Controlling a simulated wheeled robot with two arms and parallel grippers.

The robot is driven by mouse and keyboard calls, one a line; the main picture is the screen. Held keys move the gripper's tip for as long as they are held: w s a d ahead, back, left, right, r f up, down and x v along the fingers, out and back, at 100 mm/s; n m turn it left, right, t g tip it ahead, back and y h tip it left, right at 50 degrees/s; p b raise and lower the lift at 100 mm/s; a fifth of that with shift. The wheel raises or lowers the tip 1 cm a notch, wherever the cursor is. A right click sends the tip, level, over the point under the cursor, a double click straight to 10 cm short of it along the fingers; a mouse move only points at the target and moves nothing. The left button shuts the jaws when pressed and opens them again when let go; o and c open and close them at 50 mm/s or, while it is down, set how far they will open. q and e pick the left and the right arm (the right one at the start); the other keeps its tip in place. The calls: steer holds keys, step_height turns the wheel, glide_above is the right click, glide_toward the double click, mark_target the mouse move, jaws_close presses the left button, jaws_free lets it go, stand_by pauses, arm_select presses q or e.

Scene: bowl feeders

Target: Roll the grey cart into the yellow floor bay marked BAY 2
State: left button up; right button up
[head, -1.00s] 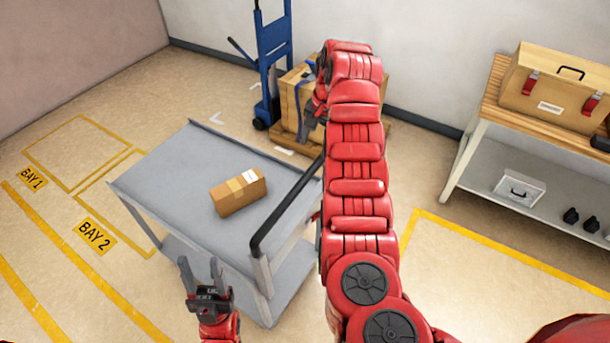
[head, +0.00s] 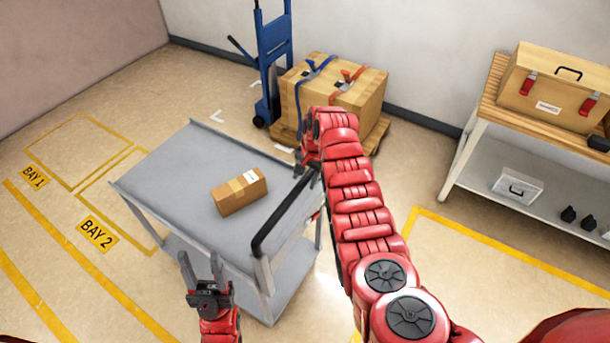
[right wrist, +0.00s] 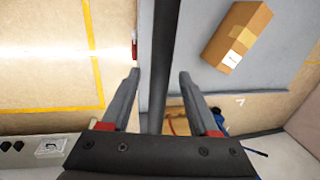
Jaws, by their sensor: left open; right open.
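The grey cart (head: 190,170) stands mid-floor in the head view. Its black push handle (head: 285,213) runs along its right side. A cardboard box lies on its top. My right gripper (head: 308,168) is at the far end of the handle, open. In the right wrist view the handle bar (right wrist: 164,50) passes between the spread fingers (right wrist: 158,72), with gaps on both sides. My left gripper (head: 200,262) is open and empty, by the cart's near side. The yellow-outlined BAY 2 (head: 148,243) lies left of the cart, partly hidden by it; its label (head: 97,234) shows.
The cardboard box (head: 239,191) rests on the cart top. BAY 1 (head: 35,177) lies further left. A blue hand truck (head: 272,60) and a strapped carton on a pallet (head: 345,95) stand behind. A workbench (head: 490,95) is at the right.

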steer(key=shift+f, duration=0.15)
jaws_close()
stand_by(1.4)
